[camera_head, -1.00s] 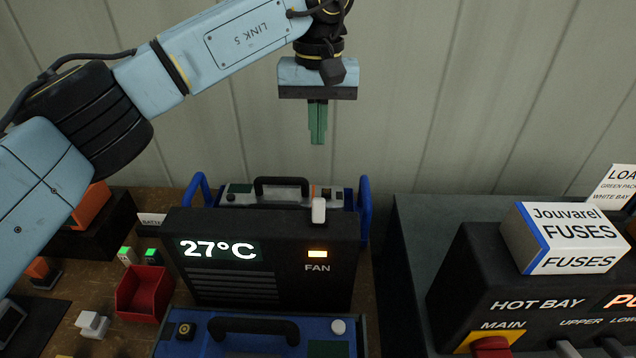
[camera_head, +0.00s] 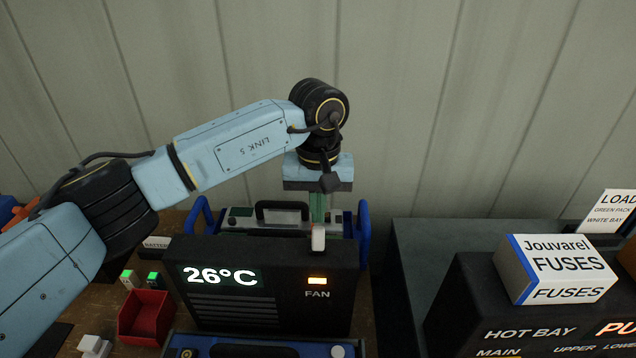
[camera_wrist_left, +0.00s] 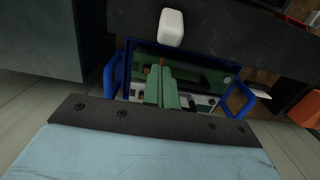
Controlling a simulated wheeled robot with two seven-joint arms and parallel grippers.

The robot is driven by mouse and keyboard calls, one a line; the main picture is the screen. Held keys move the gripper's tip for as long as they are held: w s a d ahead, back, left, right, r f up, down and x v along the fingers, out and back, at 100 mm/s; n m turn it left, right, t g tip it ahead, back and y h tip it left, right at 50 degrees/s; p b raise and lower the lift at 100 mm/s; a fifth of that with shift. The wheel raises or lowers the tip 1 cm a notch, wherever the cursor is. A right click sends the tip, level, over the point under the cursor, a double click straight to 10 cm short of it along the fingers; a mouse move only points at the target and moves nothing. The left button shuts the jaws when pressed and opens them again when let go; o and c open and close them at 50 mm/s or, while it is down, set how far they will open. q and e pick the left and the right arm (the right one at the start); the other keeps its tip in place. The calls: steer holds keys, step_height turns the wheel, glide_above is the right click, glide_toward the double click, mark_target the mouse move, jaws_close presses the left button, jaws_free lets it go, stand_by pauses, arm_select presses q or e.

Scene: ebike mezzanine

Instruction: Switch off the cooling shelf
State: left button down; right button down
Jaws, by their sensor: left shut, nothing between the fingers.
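The cooling shelf's black fan unit (camera_head: 225,310) stands in the middle of the head view. Its display reads 26°C and an amber light (camera_head: 317,281) glows above the word FAN. A white switch lever (camera_head: 318,238) stands up from its top edge; it also shows in the left wrist view (camera_wrist_left: 171,27). My left gripper (camera_head: 318,218) is shut and empty, its green fingers pointing down just behind the lever. In the left wrist view the fingertips (camera_wrist_left: 158,72) are apart from the lever in the picture. My right gripper is not in view.
A battery pack with blue handles (camera_head: 363,232) stands behind the fan unit, below my left gripper. Another blue pack (camera_head: 270,350) lies in front. A red bin (camera_head: 147,318) is at left. A fuse box (camera_head: 558,270) sits on the hot bay panel (camera_head: 460,310) at right.

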mark_target(318, 239)
arm_select(q)
steer(key=shift+s+r+p, duration=0.25)
steer(key=shift+s+r, duration=0.05)
steer(key=shift+s, duration=0.35)
steer(key=shift+s+r+p, duration=0.25)
steer(key=shift+s, duration=0.35)
